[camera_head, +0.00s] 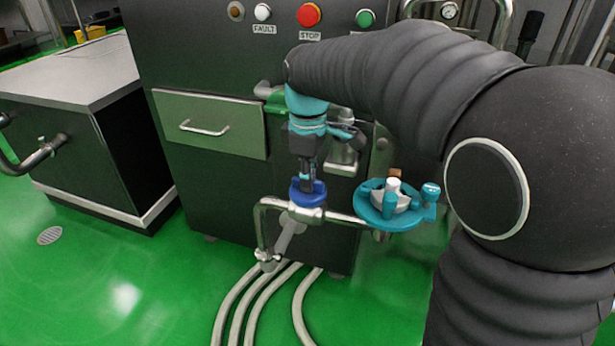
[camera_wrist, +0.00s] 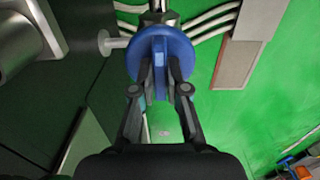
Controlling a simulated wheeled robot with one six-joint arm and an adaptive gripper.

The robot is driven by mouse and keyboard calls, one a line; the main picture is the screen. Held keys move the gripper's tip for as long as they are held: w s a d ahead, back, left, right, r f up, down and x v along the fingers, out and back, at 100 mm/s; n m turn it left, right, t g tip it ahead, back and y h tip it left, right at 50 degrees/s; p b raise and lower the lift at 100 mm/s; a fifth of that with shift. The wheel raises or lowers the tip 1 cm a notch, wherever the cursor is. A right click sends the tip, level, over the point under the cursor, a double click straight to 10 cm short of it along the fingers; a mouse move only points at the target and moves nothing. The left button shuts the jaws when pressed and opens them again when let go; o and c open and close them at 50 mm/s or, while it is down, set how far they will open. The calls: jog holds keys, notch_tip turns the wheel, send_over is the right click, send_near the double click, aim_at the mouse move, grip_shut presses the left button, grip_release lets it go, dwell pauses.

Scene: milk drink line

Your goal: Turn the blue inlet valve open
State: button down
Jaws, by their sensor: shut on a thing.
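The blue inlet valve (camera_head: 308,192) is a round blue handle on top of a silver pipe fitting, in the middle of the head view. In the wrist view the blue valve (camera_wrist: 176,46) fills the upper middle, with a raised bar across its face. My gripper (camera_head: 307,177) points down onto the handle from above. In the wrist view both fingers of my gripper (camera_wrist: 160,75) are closed on the raised bar, one on each side. The fingertips hide part of the bar.
A teal round part (camera_head: 397,212) with a white centre sits right of the valve on the silver pipe (camera_head: 345,219). Behind is a dark cabinet with a drawer (camera_head: 211,124) and a red STOP button (camera_head: 308,14). Pale hoses (camera_head: 262,300) run along the green floor.

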jog(key=c, duration=1.2)
grip_release()
notch_tip(320, 180, up, 12)
jog(key=shift+r, duration=0.1)
jog(key=shift+a, duration=0.1)
